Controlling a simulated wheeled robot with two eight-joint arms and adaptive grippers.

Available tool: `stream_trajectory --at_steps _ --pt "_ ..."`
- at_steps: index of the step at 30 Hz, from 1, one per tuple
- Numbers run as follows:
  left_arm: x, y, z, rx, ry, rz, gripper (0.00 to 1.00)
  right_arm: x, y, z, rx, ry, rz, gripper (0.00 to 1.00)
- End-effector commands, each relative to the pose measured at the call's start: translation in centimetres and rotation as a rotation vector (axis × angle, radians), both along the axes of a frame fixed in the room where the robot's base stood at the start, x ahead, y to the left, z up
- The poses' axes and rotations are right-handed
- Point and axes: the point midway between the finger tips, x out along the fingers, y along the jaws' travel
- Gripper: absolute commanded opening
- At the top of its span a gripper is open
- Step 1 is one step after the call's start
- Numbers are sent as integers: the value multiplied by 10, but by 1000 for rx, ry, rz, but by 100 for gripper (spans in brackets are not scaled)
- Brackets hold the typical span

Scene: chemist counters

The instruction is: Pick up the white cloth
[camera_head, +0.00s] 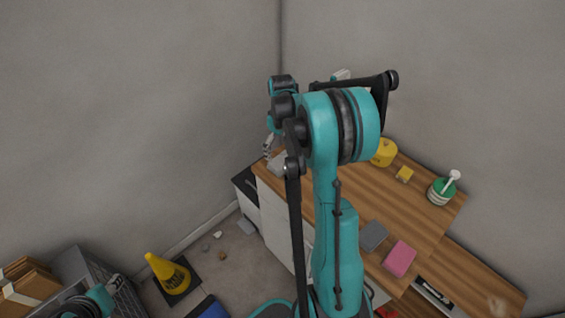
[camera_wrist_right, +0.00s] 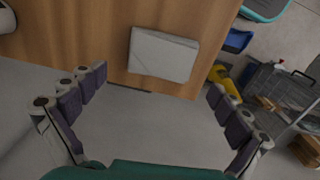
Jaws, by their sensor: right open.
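The white cloth (camera_wrist_right: 163,54) lies flat and folded on the wooden counter, close to its edge, in the right wrist view. In the head view a pale patch of it (camera_head: 278,163) shows at the counter's far left corner, partly behind my arm. My right gripper (camera_wrist_right: 158,82) is open and empty, its fingers spread wide with the cloth ahead of and between their tips, apart from it. In the head view its fingers (camera_head: 268,146) show small beside that corner. Part of my left gripper (camera_head: 116,284) shows at the lower left; its jaws are unclear.
The counter (camera_head: 345,190) also bears a grey pad (camera_head: 374,236), a pink pad (camera_head: 400,258), a yellow pot (camera_head: 384,153), a small yellow block (camera_head: 404,174) and a green-white mortar (camera_head: 441,192). A yellow cone (camera_head: 166,270) and grey crate (camera_head: 90,272) stand at left. Walls meet behind.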

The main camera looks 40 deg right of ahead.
Motion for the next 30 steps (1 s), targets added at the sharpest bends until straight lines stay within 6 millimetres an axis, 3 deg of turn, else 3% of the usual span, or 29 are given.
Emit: stream_trajectory --at_steps 12,19,23,30 --pt "0 0 -23 0 0 0 40 -6 2 -54 -1 -1 -1 100" --pt "0 0 -22 0 0 0 40 -7 2 -55 -1 -2 -1 100" --pt "0 0 -22 0 0 0 40 -7 2 -55 -1 -2 -1 68" --pt "0 0 -22 0 0 0 40 -7 2 -55 -1 -2 -1 67"
